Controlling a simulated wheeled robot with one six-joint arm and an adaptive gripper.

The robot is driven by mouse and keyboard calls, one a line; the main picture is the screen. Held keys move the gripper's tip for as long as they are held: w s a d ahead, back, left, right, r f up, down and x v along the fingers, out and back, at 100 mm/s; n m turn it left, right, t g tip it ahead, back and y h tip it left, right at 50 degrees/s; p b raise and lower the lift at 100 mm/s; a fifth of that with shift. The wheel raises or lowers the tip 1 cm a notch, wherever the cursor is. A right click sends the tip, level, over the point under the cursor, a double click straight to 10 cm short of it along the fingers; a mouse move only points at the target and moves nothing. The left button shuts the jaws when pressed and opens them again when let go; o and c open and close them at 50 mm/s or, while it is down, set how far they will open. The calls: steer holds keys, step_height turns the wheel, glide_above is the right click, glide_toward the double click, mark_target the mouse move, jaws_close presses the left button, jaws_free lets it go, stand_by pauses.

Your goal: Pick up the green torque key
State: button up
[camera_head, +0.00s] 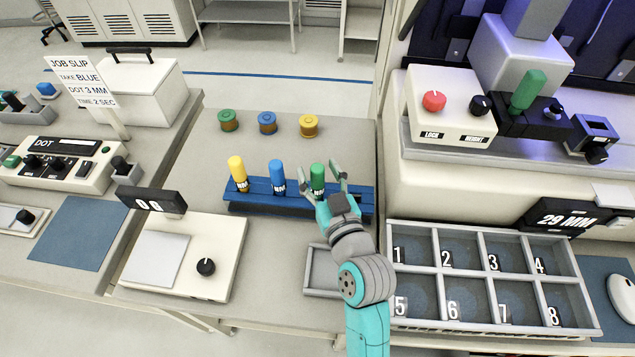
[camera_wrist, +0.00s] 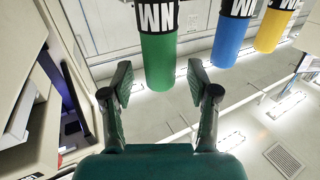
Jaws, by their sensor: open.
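The green torque key (camera_head: 317,177) stands upright in a blue rack (camera_head: 350,203), at the right end of a row of three keys. A dark band with white letters is around its lower part. My gripper (camera_head: 318,169) is open, with its fingers on either side of the green key. In the wrist view the key (camera_wrist: 160,62) appears upside down between the two fingertips (camera_wrist: 160,84), with a gap on each side. No contact shows. The key's lower end is hidden in the rack.
A blue key (camera_head: 276,175) and a yellow key (camera_head: 236,170) stand left of the green one. Green, blue and yellow round caps (camera_head: 268,122) sit behind. A numbered tray (camera_head: 460,325) lies right, and a machine with another green handle (camera_head: 527,92) stands behind it.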

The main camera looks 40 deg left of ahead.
steer(key=shift+w+a, duration=0.25)
steer(key=shift+a, duration=0.2)
jaws_close()
steer(key=shift+r, duration=0.15)
step_height(320, 180, up, 10)
steer(key=shift+f, duration=0.1)
steer(key=c, duration=0.7)
jaws_free()
jaws_close()
